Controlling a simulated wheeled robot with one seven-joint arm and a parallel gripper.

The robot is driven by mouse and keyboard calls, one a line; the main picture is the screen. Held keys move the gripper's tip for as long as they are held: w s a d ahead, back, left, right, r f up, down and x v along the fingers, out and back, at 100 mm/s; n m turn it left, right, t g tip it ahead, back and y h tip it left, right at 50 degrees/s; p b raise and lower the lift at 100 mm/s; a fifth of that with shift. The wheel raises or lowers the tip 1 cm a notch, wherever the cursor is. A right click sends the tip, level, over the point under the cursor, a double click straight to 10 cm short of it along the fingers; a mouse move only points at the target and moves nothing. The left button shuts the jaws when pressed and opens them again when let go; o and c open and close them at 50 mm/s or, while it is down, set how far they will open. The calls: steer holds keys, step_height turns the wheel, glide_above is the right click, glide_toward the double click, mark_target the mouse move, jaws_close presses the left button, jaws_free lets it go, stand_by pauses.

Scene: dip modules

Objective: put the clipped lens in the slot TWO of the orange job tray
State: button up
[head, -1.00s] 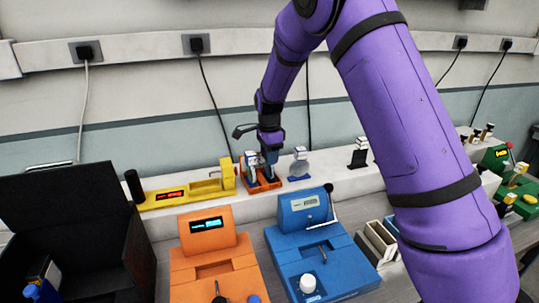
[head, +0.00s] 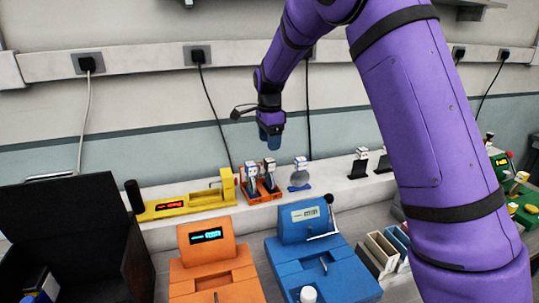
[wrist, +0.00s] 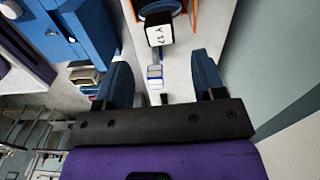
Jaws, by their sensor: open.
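The orange job tray (head: 264,197) sits on the white ledge at the back; its rim also shows in the wrist view (wrist: 195,14). Two clipped lenses stand upright in it side by side, a left one (head: 251,177) and a right one (head: 269,174). Slot labels are too small to read. My gripper (head: 271,148) is open and empty, above the tray and clear of it. In the wrist view my gripper (wrist: 162,75) has its fingers spread, with a white clip tag (wrist: 160,34) reading like "Y 17" beyond them.
Another clipped lens (head: 300,175) stands on the ledge right of the tray, with dark holders (head: 359,163) farther right. A yellow device (head: 185,207) is close on the left. Orange (head: 207,255) and blue (head: 306,220) machines stand in front. The air around my gripper is clear.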

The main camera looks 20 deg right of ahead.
steer(key=shift+r, duration=1.55)
steer(key=s+d+r+n+t+y, duration=0.1)
steer(key=s+d+r+n, duration=0.25)
steer(key=s+r, duration=0.45)
steer(key=s+d+r+n+t, duration=0.15)
steer(key=s+r+n, duration=0.35)
steer(key=s, duration=0.7)
steer(key=s+d+f+n+t, duration=0.1)
steer(key=s+n, duration=0.3)
steer(key=s, duration=0.6)
steer(key=s+d+f+n+t+h, duration=0.1)
steer(key=s+n, duration=0.3)
steer(key=s, duration=0.7)
steer(key=shift+t, duration=0.35)
steer(key=shift+a+n, duration=0.1)
steer(key=shift+n, duration=0.15)
